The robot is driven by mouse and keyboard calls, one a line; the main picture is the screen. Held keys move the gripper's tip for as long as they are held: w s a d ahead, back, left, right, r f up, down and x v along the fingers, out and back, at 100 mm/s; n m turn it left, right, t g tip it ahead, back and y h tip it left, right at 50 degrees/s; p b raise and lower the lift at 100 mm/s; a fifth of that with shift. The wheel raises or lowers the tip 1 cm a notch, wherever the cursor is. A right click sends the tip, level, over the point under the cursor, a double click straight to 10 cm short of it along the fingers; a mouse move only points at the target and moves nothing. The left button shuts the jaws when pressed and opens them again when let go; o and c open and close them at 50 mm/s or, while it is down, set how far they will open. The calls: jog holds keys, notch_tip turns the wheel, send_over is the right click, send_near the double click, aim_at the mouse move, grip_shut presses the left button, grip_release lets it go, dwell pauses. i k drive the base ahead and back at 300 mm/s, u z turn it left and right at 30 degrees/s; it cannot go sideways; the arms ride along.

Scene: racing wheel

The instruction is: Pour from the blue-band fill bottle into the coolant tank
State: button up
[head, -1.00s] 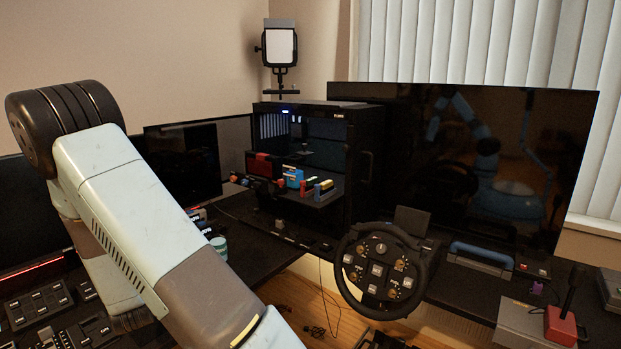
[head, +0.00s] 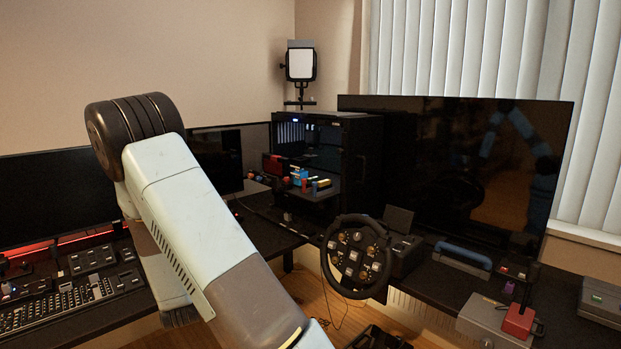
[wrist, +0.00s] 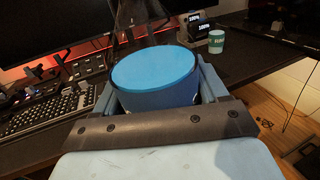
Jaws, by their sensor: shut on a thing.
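My gripper (wrist: 158,88) is shut on a round, blue-topped thing, which I take to be the blue-band fill bottle (wrist: 155,76). In the wrist view its broad blue end faces the camera and its side sits between the two jaws. The rest of the bottle is hidden below that end. In the head view my arm hides the gripper and bottle. An open black computer case (head: 357,160) stands on the far desk. A small blue block (head: 299,176) sits in its open side; I cannot tell whether this is the coolant tank.
A steering wheel (head: 356,256) stands in front of the large monitor (head: 455,185). A keyboard (head: 50,310) lies on the left desk. In the wrist view, a teal-and-white cup (wrist: 216,42) stands near small displays (wrist: 196,22). Wooden floor lies between the desks.

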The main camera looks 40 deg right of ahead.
aim_at(298, 175)
jog(key=u, duration=0.2)
jog(key=k, duration=0.3)
jog(key=z, duration=1.9)
jog(key=i, duration=0.1)
jog(key=u, duration=2.8)
jog(key=i, duration=0.95)
jog(key=u, duration=1.5)
jog(key=i, duration=0.25)
jog(key=z, duration=3.55)
jog(key=i, duration=0.4)
jog(key=z, duration=0.65)
